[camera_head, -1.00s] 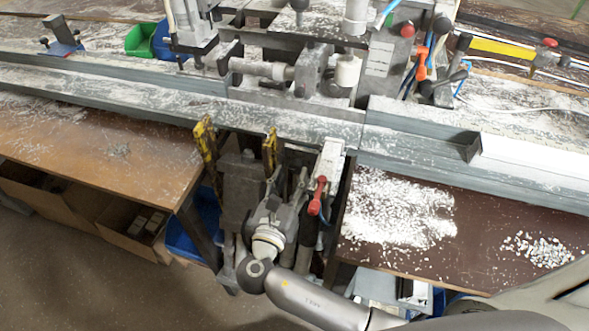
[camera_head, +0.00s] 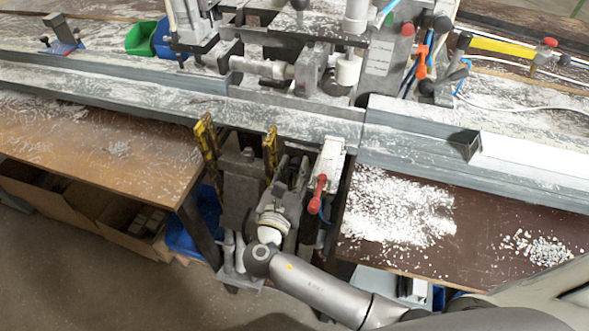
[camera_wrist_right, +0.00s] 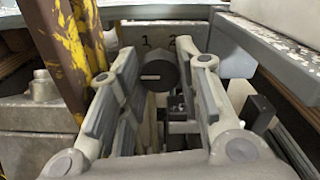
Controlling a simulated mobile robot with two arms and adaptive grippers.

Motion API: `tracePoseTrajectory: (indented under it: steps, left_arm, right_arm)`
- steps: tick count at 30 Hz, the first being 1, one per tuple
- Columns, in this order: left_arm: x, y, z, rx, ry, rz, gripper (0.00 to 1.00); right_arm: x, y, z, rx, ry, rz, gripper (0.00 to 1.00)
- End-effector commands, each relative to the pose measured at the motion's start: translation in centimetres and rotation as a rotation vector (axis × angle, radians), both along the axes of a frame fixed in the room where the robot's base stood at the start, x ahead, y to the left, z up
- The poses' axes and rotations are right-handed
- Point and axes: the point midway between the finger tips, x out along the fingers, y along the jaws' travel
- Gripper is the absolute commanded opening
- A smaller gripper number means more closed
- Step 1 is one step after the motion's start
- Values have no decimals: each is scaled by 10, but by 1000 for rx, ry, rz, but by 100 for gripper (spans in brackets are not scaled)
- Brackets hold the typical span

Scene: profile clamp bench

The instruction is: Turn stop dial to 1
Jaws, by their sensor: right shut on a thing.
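In the right wrist view the stop dial (camera_wrist_right: 160,72) is a dark round knob with a short white line that lies roughly level. It sits against a pale plate (camera_wrist_right: 130,32) with dark numerals above the knob, partly hidden. My right gripper (camera_wrist_right: 158,75) has its fingertips on both sides of the dial and is shut on it. In the head view my right gripper (camera_head: 289,172) reaches in below the bench rail, and the dial is hidden there. My left gripper is in neither view.
Yellow-black posts (camera_head: 207,145) stand left of the gripper. A red-handled lever (camera_head: 317,195) is close on its right. The steel rail (camera_head: 290,122) runs above.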

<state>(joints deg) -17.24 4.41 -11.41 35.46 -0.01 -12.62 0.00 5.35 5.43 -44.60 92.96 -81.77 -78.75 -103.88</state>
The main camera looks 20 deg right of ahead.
Motion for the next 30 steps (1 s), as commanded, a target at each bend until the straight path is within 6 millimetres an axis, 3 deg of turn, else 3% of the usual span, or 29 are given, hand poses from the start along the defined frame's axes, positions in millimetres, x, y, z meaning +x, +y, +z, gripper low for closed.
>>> tracePoseTrajectory:
  steps: [11,30]
  left_arm:
    - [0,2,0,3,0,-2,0]
    - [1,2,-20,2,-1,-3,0]
  right_arm:
    - [0,0,-1,142,-94,-1,8]
    - [0,0,-3,625,-420,-3,8]
